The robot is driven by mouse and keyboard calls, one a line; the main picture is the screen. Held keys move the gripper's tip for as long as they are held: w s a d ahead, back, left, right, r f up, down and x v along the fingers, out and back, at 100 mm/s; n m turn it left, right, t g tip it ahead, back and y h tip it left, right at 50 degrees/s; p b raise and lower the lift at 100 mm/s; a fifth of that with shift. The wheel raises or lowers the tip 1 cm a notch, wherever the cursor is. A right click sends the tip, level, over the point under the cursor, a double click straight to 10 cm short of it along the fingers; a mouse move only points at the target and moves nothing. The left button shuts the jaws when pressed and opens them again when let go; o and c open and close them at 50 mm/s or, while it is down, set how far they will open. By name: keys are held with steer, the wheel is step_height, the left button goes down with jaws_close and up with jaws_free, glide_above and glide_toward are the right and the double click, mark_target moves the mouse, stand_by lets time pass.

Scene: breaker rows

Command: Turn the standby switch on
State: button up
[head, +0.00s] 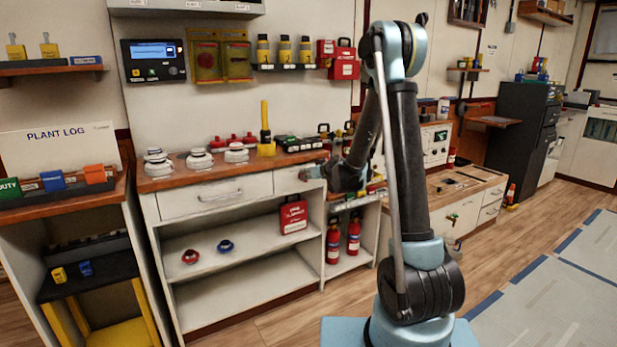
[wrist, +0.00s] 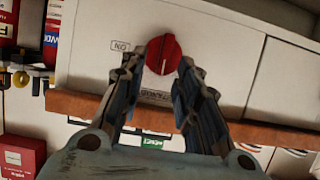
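The switch is a red round knob (wrist: 163,54) on a white front panel (wrist: 226,58), seen in the wrist view. An "ON" label (wrist: 121,46) is left of the knob, and a dark label below it is partly covered by a finger. A pale pointer mark shows on the knob. My gripper (wrist: 170,54) has its fingers apart, one on each side of the knob. Whether the fingertips touch it I cannot tell.
The wooden counter edge (wrist: 200,127) runs close beside the panel. White knobs (head: 198,159) and a yellow-handled item (head: 266,135) stand on the counter. Red extinguishers (head: 333,243) stand in the open shelf below my gripper.

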steer(key=shift+w+a+f, duration=0.2)
steer(key=shift+w+a, duration=0.1)
steer(key=shift+w, duration=0.15)
steer(key=shift+c, duration=0.6)
jaws_close()
steer(key=shift+d, duration=0.15)
steer(key=shift+w+d+f+m+g+y, duration=0.35)
steer(key=shift+m+y, duration=0.9)
steer(key=shift+m, duration=1)
steer(key=shift+w+d+f+m+g+y, duration=0.15)
steer(key=shift+d+f+m+y, duration=0.35)
steer(key=shift+m+y, duration=1.2)
steer(key=shift+w+d+f+m+g+y, duration=0.1)
steer(key=shift+w+d+f+m+y, duration=0.4)
steer(key=shift+m, duration=2.25)
steer(key=shift+s+a+y, duration=0.25)
steer(key=shift+a+y, duration=0.05)
steer(key=shift+y, duration=0.05)
